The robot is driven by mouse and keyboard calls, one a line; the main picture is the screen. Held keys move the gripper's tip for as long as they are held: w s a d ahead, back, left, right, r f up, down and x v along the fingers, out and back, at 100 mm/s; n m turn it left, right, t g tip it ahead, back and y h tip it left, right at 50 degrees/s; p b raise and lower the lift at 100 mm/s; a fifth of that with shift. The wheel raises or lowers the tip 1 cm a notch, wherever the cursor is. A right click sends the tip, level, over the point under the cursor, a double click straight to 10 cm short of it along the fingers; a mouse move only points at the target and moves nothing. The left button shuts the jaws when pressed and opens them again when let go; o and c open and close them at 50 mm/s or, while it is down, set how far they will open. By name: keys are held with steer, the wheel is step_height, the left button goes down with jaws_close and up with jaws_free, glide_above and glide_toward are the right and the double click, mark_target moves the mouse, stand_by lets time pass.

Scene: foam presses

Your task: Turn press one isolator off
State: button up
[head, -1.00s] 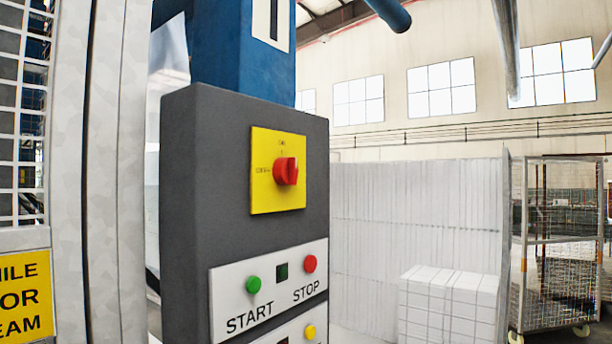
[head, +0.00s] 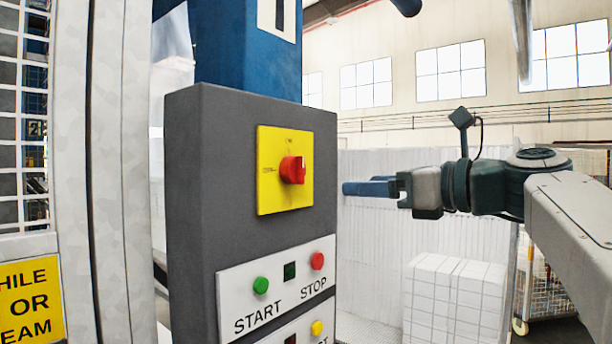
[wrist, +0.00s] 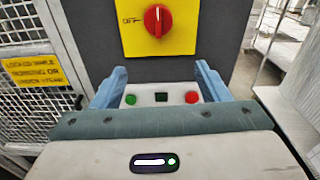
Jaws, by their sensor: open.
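The isolator is a red rotary knob (head: 292,170) on a yellow plate (head: 272,198), high on the front of a dark grey control box (head: 215,150). In the wrist view the red knob (wrist: 157,20) stands with its ridge upright, and an "OFF" mark shows to its left on the yellow plate (wrist: 183,42). My gripper (head: 350,188) is in the head view, to the right of the box and apart from the knob. In the wrist view its two blue fingers (wrist: 160,78) are spread wide with nothing between them, below the knob in the picture.
Below the isolator are a green START button (head: 260,285) and a red STOP button (head: 317,261) on a white panel. A mesh guard (head: 22,120) stands at left. White foam blocks (head: 455,290) and a wire cage trolley (head: 545,290) stand at right.

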mark_target(303, 172)
steer(key=shift+y, duration=0.3)
steer(key=p+x, duration=0.1)
steer(key=x, duration=0.3)
steer(key=r+p+x, duration=0.1)
steer(key=x, duration=0.8)
steer(key=shift+w+a+r+p, duration=0.2)
steer(key=shift+a+r+p, duration=0.05)
steer(key=shift+r+p, duration=0.15)
steer(key=c, duration=1)
